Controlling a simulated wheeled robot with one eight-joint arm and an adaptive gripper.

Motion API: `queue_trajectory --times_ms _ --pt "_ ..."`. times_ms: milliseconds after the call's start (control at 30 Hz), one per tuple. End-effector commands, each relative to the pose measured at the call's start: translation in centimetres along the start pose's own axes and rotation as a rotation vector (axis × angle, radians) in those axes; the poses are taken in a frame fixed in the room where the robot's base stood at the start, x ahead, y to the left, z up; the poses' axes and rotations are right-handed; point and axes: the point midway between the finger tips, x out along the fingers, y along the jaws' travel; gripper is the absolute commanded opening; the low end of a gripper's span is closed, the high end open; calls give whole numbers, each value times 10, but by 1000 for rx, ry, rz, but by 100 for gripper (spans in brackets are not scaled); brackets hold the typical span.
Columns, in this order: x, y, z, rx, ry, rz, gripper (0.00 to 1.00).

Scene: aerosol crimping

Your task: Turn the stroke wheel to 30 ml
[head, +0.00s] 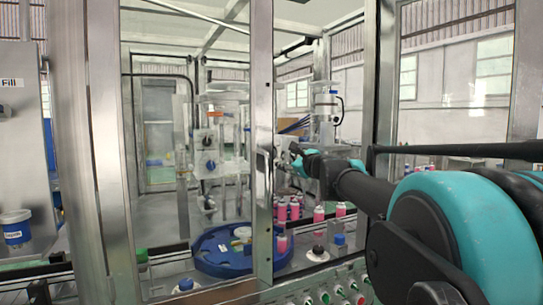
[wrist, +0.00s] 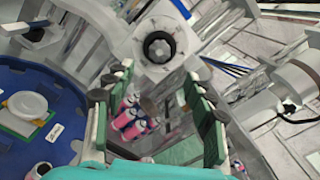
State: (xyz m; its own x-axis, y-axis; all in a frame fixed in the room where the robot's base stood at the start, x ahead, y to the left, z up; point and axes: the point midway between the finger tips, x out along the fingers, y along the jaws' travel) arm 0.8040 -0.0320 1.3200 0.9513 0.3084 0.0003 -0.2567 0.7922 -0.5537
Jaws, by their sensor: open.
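In the head view my gripper (head: 297,158) is inside the machine frame, close to a pale box, and largely hides the wheel.
Several pink cans (head: 319,214) stand below my gripper; they also show between the fingers in the wrist view (wrist: 131,122). A blue round table (head: 215,262) is at the left. A metal frame post (head: 262,110) stands just left of my gripper.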

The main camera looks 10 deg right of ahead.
Motion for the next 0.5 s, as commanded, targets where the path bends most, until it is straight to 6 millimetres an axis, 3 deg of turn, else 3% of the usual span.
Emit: queue_trajectory --times_ms 500 --pt "89 0 0 -1 0 1 55"
